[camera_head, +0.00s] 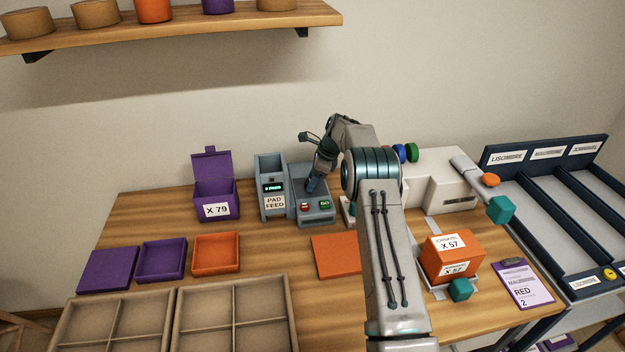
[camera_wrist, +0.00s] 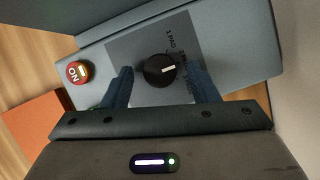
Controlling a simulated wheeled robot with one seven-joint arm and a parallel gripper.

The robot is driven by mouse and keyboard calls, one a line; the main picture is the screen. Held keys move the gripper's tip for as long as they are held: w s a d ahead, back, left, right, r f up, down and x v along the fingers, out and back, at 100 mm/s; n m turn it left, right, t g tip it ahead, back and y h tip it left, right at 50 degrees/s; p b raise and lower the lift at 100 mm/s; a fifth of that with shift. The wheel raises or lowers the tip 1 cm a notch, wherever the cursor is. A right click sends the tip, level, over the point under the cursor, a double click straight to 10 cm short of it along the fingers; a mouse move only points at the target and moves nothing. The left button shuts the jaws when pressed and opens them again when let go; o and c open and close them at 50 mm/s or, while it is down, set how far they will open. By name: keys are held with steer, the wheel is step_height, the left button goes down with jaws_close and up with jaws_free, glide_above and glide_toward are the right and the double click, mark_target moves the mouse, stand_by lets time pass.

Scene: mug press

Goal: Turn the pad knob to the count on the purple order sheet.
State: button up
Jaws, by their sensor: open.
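The purple order sheet (camera_head: 523,285) lies at the table's right front and reads "RED" and "2". The grey pad feed machine (camera_head: 273,202) stands at the back of the table, with a small lit display too small to read. In the wrist view its black round pad knob (camera_wrist: 159,71) has a white pointer mark aimed to the picture's right. A "1 PAD" label shows beside it; other lettering is partly covered. My gripper (camera_wrist: 162,84) is open, one finger on each side of the knob, with gaps visible. In the head view my gripper (camera_head: 313,186) is over the machine's panel.
A red button (camera_wrist: 77,72) sits on the panel left of my fingers; a green GO button (camera_head: 325,204) is close by. A purple box (camera_head: 215,200) marked X 79 stands left. An orange box (camera_head: 452,254) marked X 57 and a white machine (camera_head: 440,185) stand right.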

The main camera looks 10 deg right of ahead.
steer(key=b+v, duration=0.1)
steer(key=v, duration=1.2)
steer(key=shift+r, duration=0.2)
steer(key=shift+s+r, duration=0.1)
steer(key=s+a+r+n+h, duration=0.1)
steer(key=s+a+r+n, duration=0.1)
steer(key=s+r+n, duration=0.6)
steer(key=s+a+r+n+h, duration=0.15)
steer(key=s+r, duration=0.35)
steer(key=s, duration=0.7)
steer(key=s+f+n, duration=0.2)
steer(key=s+n, duration=0.2)
steer(key=s, duration=0.5)
steer(key=s+a+f+n+t+h, duration=0.1)
steer(key=s+n, duration=0.3)
steer(key=s, duration=0.5)
steer(key=s+a+f+n+h, duration=0.1)
steer(key=s+f+n, duration=0.2)
steer(key=s, duration=0.6)
steer(key=shift+n+t, duration=0.4)
steer(key=shift+n, duration=0.05)
steer(key=shift+s+f, duration=0.1)
steer(key=shift+f, duration=0.05)
steer(key=shift+c, duration=0.3)
